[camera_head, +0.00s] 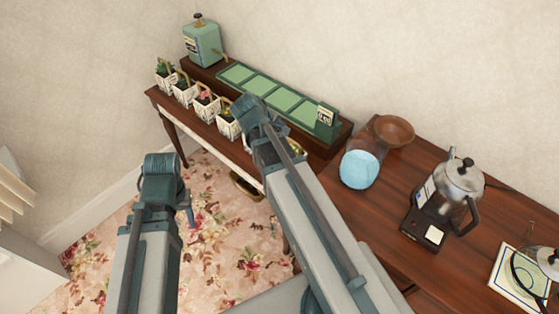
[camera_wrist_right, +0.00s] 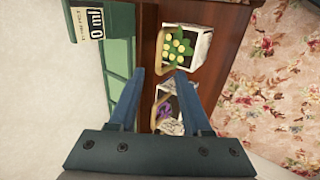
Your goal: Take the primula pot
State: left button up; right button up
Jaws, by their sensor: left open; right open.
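A white square pot with pale yellow flowers and green leaves (camera_wrist_right: 180,45) shows in the right wrist view, just beyond my right fingertips; it looks like the primula, though I read no label. In the head view this pot (camera_head: 298,148) is mostly hidden behind my right arm. A pot with purple and white flowers (camera_wrist_right: 168,112) lies below, between my right fingers in the picture. My right gripper (camera_wrist_right: 159,76) is open and empty above the pots. In the head view my left gripper (camera_head: 163,168) is over the carpet, away from the pots; its fingers are barely visible.
Several more basket-handled pots (camera_head: 184,93) stand in a row along the shelf's front edge. A green planter (camera_head: 268,95) with a "0 ml" sign and a green dispenser (camera_head: 201,42) stand behind. A blue-filled jar (camera_head: 360,168) and coffee maker (camera_head: 450,195) are at right.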

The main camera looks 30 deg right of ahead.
aim_at(291, 142)
jog(key=b+x, duration=0.7)
jog(key=x, duration=0.1)
jog(key=shift+f, duration=0.2)
jog(key=shift+d, duration=0.2)
jog(key=b+x, duration=0.4)
jog(key=shift+s+d+f, duration=0.15)
jog(key=shift+d+f, duration=0.05)
jog(key=shift+f, duration=0.1)
jog(key=shift+d+f, duration=0.3)
jog(key=shift+r, duration=0.1)
grip_shut()
dwell(0.7)
